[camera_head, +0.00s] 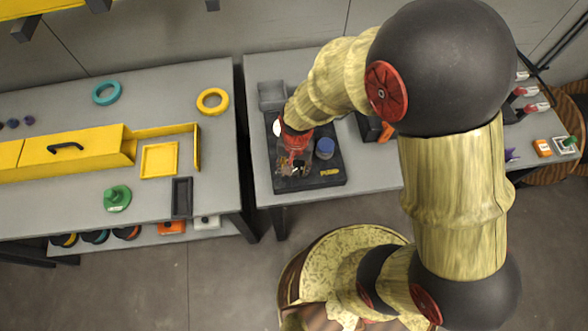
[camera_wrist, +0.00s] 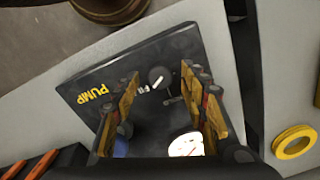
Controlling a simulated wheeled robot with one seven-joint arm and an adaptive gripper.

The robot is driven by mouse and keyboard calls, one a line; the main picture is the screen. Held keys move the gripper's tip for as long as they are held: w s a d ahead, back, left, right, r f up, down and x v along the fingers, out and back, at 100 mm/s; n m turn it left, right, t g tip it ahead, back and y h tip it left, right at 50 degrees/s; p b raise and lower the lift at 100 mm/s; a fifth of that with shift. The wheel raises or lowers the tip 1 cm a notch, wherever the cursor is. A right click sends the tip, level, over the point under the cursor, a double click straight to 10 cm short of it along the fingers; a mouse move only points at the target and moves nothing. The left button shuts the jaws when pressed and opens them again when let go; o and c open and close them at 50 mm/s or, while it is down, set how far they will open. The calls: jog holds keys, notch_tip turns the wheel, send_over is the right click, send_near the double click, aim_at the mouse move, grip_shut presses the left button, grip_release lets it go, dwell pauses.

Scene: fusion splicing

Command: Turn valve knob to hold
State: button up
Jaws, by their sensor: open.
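The black pump panel (camera_head: 333,174) lies on the middle table, with yellow "PUMP" lettering; it fills much of the wrist view (camera_wrist: 83,78). A small dark round knob (camera_wrist: 159,76) with a pale mark and small white label marks beside it sits on the panel, apparently the valve knob. My gripper (camera_wrist: 162,88) is open above the panel, its two fingers either side of the knob in the picture. I cannot tell the gap in height, and I see no contact. In the head view my gripper (camera_head: 294,160) hides the knob.
A white gauge (camera_wrist: 187,143) and a blue round part (camera_head: 325,148) sit on the panel close to my fingers. A grey tray (camera_head: 271,95) stands behind the panel. A yellow ring (camera_head: 212,101) lies on the left table, across a gap.

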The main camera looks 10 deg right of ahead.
jog(key=shift+f, duration=0.45)
jog(key=shift+c, duration=0.2)
grip_shut()
